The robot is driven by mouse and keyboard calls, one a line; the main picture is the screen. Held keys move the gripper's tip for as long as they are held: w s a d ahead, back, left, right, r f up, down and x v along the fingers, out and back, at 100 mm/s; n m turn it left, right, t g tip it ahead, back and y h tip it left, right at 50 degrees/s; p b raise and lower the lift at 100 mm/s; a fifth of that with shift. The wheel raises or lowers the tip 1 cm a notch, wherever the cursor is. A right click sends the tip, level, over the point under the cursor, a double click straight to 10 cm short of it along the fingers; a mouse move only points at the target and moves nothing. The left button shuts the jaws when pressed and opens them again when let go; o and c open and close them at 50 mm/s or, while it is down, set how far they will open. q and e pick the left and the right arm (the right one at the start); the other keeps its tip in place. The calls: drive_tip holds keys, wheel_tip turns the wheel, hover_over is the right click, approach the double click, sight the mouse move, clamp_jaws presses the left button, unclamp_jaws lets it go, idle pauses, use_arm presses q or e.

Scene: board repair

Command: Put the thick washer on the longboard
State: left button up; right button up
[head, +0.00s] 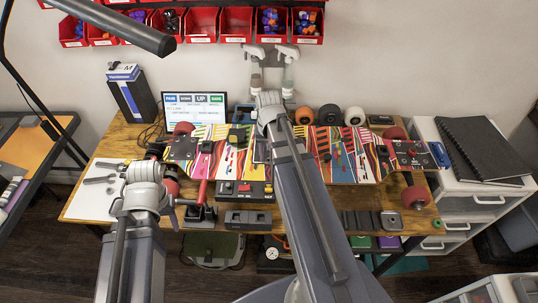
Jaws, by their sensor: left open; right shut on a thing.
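The longboard (214,150), with bright striped graphics and red wheels, lies across the workbench. My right arm reaches over its middle. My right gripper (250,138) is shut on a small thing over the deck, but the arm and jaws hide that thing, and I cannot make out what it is. I cannot pick out the thick washer with certainty anywhere. My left gripper (156,151) is open beside the board's left end, its fingers small and partly hidden by my own wrist.
A screen (195,108) and a blue-white box (130,95) stand at the back left. Loose wheels (354,116) stand behind the board. A grey square block (391,220) and a green ring (437,224) lie at the front right. Red bins (203,22) hang above.

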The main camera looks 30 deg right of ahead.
drive_tip(key=o, duration=1.2)
drive_tip(key=shift+c, duration=1)
drive_tip(key=shift+r, duration=0.15)
wheel_tip(320, 180, up, 7)
drive_tip(key=p, duration=0.7)
drive_tip(key=shift+r+p, duration=0.15)
drive_tip(key=shift+p, duration=0.15)
